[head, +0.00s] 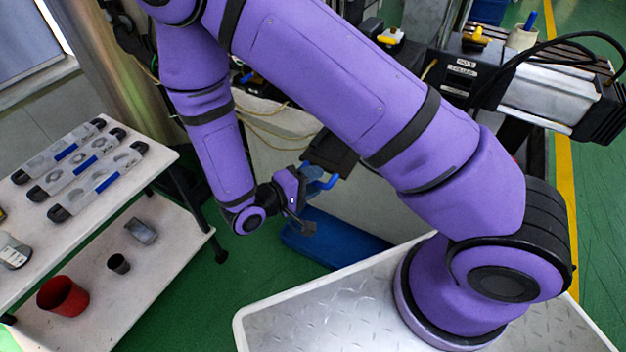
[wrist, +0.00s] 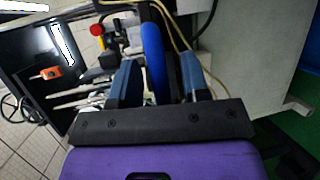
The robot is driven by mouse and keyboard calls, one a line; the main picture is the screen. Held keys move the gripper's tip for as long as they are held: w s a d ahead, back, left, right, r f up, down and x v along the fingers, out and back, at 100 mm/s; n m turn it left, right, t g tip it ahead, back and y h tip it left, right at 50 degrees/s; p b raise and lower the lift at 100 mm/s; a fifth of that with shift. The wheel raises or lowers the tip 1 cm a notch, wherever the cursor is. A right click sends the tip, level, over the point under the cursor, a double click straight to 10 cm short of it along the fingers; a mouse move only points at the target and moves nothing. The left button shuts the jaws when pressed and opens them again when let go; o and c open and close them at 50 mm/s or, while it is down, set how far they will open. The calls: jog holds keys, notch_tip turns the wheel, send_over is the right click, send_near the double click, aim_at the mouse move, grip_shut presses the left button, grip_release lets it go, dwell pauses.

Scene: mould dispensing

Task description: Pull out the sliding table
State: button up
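A dark plate (head: 330,153), which looks like the end of the sliding table, juts from the machine in the middle of the head view. A blue handle (head: 324,183) hangs below it. My gripper is at the end of my purple arm, close beside the handle. In the wrist view, the blue handle (wrist: 153,55) stands between the two dark blue fingers of my gripper (wrist: 160,82). The handle is close to the left finger, and a gap shows towards the right finger. The fingers are apart. Most of the sliding table is hidden behind my arm and the machine.
A white two-level trolley (head: 170,275) stands at left, with several metal moulds (head: 85,165) on top and a red cup (head: 62,297) below. A blue box (head: 335,240) lies on the green floor beneath my gripper. Loose cables hang near the machine.

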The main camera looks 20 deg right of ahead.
jog(key=v, duration=1.1)
jog(key=shift+d, duration=0.1)
dwell(0.5)
jog(key=d+r+m+g+y, duration=0.2)
jog(key=d+r+g+y, duration=0.15)
jog(key=d+r, duration=0.45)
jog(key=d+r+m+g+y, duration=0.2)
jog(key=d+r+g+y, duration=0.15)
jog(key=r, duration=0.95)
jog(key=s+d+r+t+y, duration=0.8)
jog(key=s+d+r, duration=0.2)
jog(key=r, duration=0.4)
jog(key=shift+s+d+r, duration=0.2)
jog(key=shift+s+r, duration=0.15)
